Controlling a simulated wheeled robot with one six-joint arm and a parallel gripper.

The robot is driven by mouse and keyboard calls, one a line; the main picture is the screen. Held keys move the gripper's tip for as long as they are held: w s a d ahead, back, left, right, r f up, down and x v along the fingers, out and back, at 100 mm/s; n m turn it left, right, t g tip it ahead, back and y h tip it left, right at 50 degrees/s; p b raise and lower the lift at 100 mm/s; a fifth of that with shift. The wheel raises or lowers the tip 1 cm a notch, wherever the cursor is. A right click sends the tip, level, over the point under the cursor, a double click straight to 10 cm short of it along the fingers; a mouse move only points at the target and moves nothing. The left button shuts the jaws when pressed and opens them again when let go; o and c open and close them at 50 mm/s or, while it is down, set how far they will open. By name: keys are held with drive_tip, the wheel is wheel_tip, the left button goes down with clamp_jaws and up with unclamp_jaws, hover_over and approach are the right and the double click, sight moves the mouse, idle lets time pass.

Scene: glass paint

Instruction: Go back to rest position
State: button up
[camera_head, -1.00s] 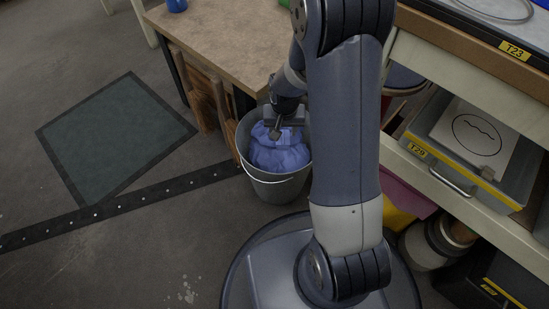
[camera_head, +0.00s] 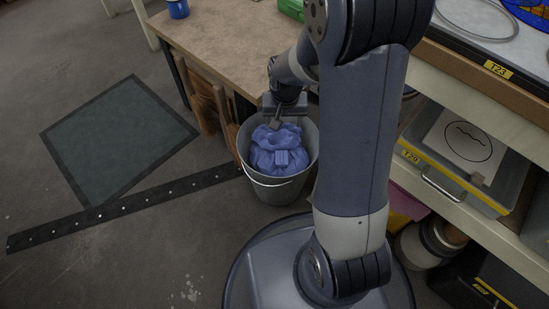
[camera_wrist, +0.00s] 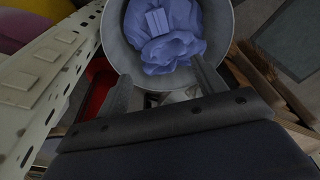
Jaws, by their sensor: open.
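My gripper (camera_head: 277,122) is above the back part of a grey metal bucket (camera_head: 267,184) on the floor. In the wrist view my gripper (camera_wrist: 165,85) has its two fingers spread apart with nothing between them but the view down to the bucket (camera_wrist: 113,45). Inside the bucket is a crumpled blue bag or cloth (camera_head: 268,140), with a small light blue block (camera_head: 283,159) on top. The blue bag (camera_wrist: 172,50) and the block (camera_wrist: 157,21) also show in the wrist view, clear of the fingers. My arm hides part of the workbench.
A wooden workbench (camera_head: 225,45) stands right behind the bucket, with a blue can (camera_head: 178,9) and a green box (camera_head: 291,9).

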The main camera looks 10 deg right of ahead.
drive_tip(key=shift+s+r, duration=0.15)
drive_tip(key=shift+r, duration=0.75)
drive_tip(key=shift+f, duration=0.1)
wheel_tip(320, 180, down, 11)
drive_tip(key=w+b, duration=0.2)
drive_tip(key=b, duration=0.3)
wheel_tip(320, 180, up, 6)
drive_tip(key=p, duration=0.5)
drive_tip(key=shift+s, duration=0.2)
drive_tip(key=shift+d+f, duration=0.1)
drive_tip(key=shift+f, duration=0.1)
